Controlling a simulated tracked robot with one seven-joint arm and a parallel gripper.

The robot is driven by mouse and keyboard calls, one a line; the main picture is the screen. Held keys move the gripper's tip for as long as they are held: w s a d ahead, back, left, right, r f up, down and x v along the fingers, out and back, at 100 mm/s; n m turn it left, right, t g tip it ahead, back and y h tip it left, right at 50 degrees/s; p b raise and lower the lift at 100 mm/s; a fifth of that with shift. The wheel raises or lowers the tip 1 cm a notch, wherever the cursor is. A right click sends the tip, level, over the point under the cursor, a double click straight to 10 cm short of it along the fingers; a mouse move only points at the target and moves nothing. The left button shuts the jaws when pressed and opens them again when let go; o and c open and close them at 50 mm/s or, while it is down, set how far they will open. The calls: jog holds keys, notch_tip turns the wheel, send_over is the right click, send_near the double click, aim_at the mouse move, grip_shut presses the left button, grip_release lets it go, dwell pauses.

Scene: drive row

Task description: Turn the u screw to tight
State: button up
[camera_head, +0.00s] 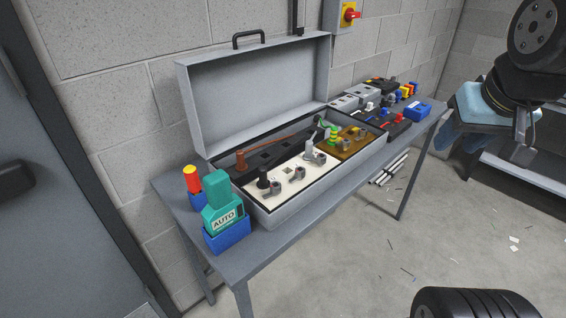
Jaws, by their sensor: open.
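A grey case (285,214) stands open on the table, its lid up at the back. A cream panel (279,192) inside it carries several small upright fittings: a black-topped one (263,179), a small grey one (297,174) and a taller light grey one (311,152). I cannot tell which piece is the u screw; no letter is readable at this size. My gripper (522,134) hangs at the upper right, well apart from the case. It is small and dark in the view, appears open, and I see nothing in it.
A teal AUTO device (220,212) in a blue holder and a red-yellow piece (191,180) stand on the left of the grey table (262,262). Several small devices, including a blue box (418,110), fill its far end. Floor between is mostly clear.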

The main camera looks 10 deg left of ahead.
jog(key=shift+w, duration=0.2)
jog(key=shift+o, duration=1.2)
jog(key=shift+w+a+r, duration=0.1)
jog(key=shift+w+a, duration=0.05)
jog(key=shift+a, duration=0.05)
jog(key=shift+o, duration=0.2)
jog(key=w+a+n+g, duration=0.1)
jog(key=w+a+n, duration=0.2)
jog(key=w+a, duration=0.2)
jog(key=shift+a, duration=0.5)
jog(key=n+g, duration=0.5)
jog(key=n, duration=0.5)
send_over(276, 188)
jog(key=w, duration=0.1)
notch_tip(276, 188, down, 10)
notch_tip(276, 188, down, 13)
jog(key=shift+a+r, duration=0.15)
